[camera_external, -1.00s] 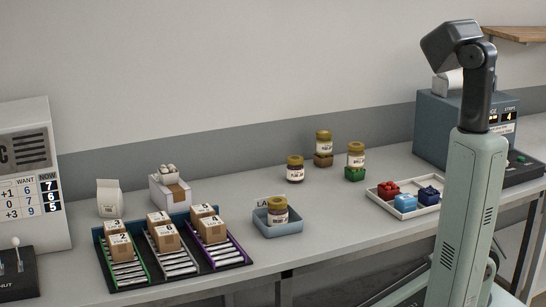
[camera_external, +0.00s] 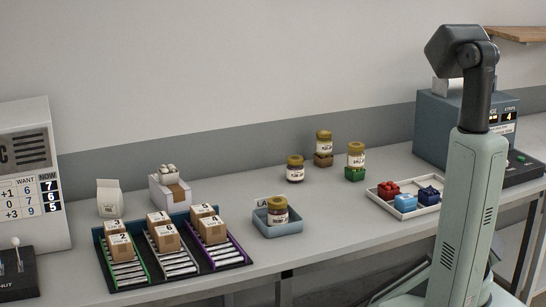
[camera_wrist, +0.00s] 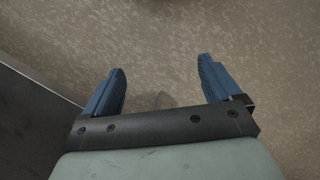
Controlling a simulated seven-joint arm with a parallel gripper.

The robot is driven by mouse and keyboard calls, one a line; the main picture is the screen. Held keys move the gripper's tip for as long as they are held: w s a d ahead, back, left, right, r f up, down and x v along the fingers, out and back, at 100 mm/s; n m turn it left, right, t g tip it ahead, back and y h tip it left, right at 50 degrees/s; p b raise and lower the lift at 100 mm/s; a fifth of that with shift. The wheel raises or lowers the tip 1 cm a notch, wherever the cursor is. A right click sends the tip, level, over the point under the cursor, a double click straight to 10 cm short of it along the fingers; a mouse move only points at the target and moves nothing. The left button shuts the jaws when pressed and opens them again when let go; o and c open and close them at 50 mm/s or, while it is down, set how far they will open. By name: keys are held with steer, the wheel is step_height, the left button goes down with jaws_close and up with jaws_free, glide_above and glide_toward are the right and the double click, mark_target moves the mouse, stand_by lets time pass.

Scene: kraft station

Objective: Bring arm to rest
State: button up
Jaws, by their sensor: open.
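My gripper (camera_wrist: 160,83) shows in the wrist view with its two blue fingers spread wide and nothing between them. Below it is a speckled brown surface, and a dark grey panel edge lies at the left. In the external view my arm stands at the right, upright in front of the bench, with its dark upper joint bent at the top. The gripper itself is hidden in that view.
The bench (camera_external: 330,222) carries a black rack (camera_external: 240,262) of boxes, a blue tray (camera_external: 270,231) with a jar (camera_external: 278,212), several other jars, and a white tray (camera_external: 404,213) of coloured blocks. A blue-grey machine (camera_external: 432,135) stands behind my arm.

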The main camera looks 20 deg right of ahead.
steer(key=s+d+r+m+g, duration=0.1)
steer(key=s+d+r+m, duration=0.1)
steer(key=d, duration=0.5)
steer(key=s+d+r+m+g+y, duration=0.1)
steer(key=s+d+r+m, duration=0.2)
steer(key=d+r, duration=0.2)
steer(key=s+d+r+m+g+y, duration=0.1)
steer(key=s+d+r+m, duration=0.2)
steer(key=d, duration=0.7)
steer(key=shift+d+r+g, duration=0.3)
steer(key=shift+r+g, duration=0.1)
steer(key=shift+r, duration=0.05)
